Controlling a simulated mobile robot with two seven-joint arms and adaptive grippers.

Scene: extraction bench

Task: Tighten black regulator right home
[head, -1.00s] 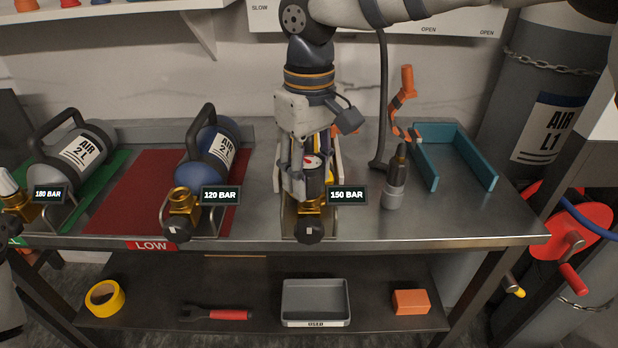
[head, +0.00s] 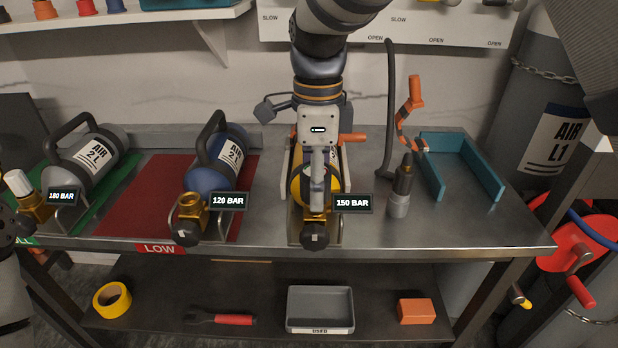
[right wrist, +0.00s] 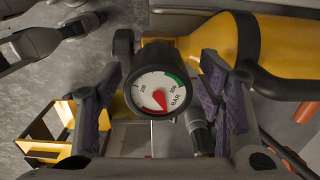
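The black regulator (right wrist: 157,95) shows in the right wrist view as a round gauge with a white face, a red needle area and a green arc. It is at the valve end of the yellow cylinder (right wrist: 235,45), marked 150 BAR in the head view. My right gripper (head: 317,195) points down over that valve. Its two fingers stand on either side of the regulator, with gaps visible beside the gauge. In the head view the front finger hides most of the regulator. My left gripper (head: 12,230) is partly in view at the left edge; its fingers are unclear.
A blue cylinder (head: 212,180) lies on the red mat, a grey one (head: 85,175) on the green mat. Bare bench lies between.

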